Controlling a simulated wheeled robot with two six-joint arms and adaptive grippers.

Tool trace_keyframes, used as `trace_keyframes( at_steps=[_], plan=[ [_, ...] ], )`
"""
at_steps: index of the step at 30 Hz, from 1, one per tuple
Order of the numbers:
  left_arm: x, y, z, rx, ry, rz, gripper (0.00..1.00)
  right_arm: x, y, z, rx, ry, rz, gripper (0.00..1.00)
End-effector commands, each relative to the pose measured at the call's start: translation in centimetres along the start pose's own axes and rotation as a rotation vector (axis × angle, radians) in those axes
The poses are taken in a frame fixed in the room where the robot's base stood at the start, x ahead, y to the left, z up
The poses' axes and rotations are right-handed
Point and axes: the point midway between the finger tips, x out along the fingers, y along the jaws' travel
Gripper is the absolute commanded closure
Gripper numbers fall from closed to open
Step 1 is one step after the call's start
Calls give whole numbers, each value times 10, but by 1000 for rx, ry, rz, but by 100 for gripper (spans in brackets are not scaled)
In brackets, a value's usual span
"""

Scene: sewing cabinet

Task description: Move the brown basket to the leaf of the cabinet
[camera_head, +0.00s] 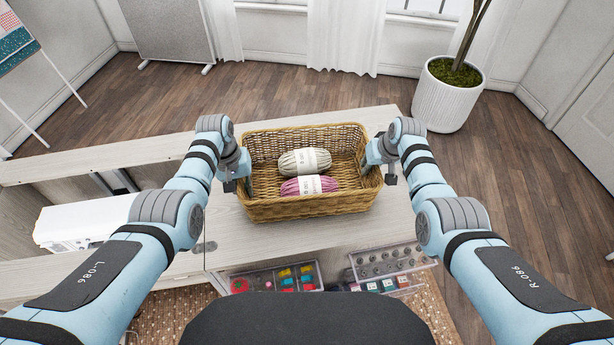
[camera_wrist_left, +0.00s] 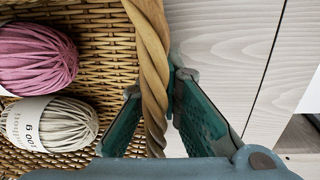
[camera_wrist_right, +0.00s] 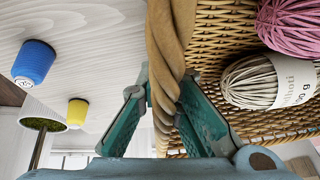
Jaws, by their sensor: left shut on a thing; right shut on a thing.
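The brown wicker basket (camera_head: 310,207) is over the pale wood top on the right side of the cabinet; I cannot tell whether it touches the surface. It holds a grey yarn ball (camera_head: 304,162) and a pink yarn ball (camera_head: 308,185). My left gripper (camera_head: 246,172) is shut on the basket's left rim, with the braided rim between its fingers in the left wrist view (camera_wrist_left: 157,90). My right gripper (camera_head: 372,162) is shut on the right rim, also seen in the right wrist view (camera_wrist_right: 165,95). The pale leaf (camera_head: 270,238) lies right of a seam.
A white machine (camera_head: 85,222) sits in the cabinet's left opening. Open trays with coloured spools (camera_head: 275,278) and small parts (camera_head: 390,262) are at the front. A blue spool (camera_wrist_right: 33,62) and a yellow spool (camera_wrist_right: 77,112) show beside the basket. A potted plant (camera_head: 447,95) stands behind.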

Motion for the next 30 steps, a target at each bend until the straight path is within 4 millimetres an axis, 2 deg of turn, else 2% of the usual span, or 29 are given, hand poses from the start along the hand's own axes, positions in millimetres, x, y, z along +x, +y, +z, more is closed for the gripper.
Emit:
trace_keyframes(
  at_steps=[11, 22, 30],
  plan=[
    [-4, 1, 0, 0, 2, 0, 100, -4, -1, -2, 0, 1, 0, 100],
    [-53, 6, -1, 0, 2, 1, 100, -48, -6, -20, 0, 1, 0, 100],
    [-51, 6, 0, 0, 2, 1, 100, -47, -6, -20, 0, 1, 0, 100]
  ],
)
